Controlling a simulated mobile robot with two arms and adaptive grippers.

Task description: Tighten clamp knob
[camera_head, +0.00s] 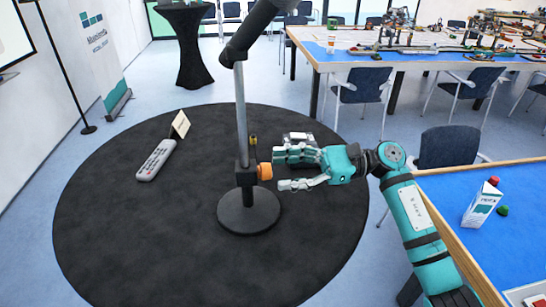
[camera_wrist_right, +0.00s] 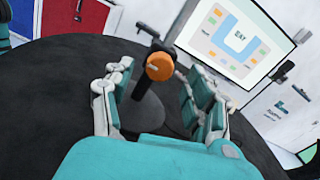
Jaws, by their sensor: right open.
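The orange clamp knob (camera_head: 265,171) sits on the right side of a black clamp (camera_head: 246,178) low on a grey upright pole (camera_head: 241,110). The pole rises from a round black base (camera_head: 249,211). In the right wrist view the knob (camera_wrist_right: 159,67) faces the camera, between and beyond the fingers. My right gripper (camera_head: 280,170) is open and points left at the knob, with a small gap that looks clear. In the wrist view the fingers (camera_wrist_right: 157,95) stand apart on both sides with nothing between them. My left gripper is not in view.
A grey remote-like device (camera_head: 154,160) and a small card (camera_head: 180,124) lie on the round black mat (camera_head: 110,235). A blue-topped table (camera_head: 520,235) with a carton (camera_head: 483,205) stands at right, beside my right arm. Chairs stand behind. The mat left of the pole is mostly clear.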

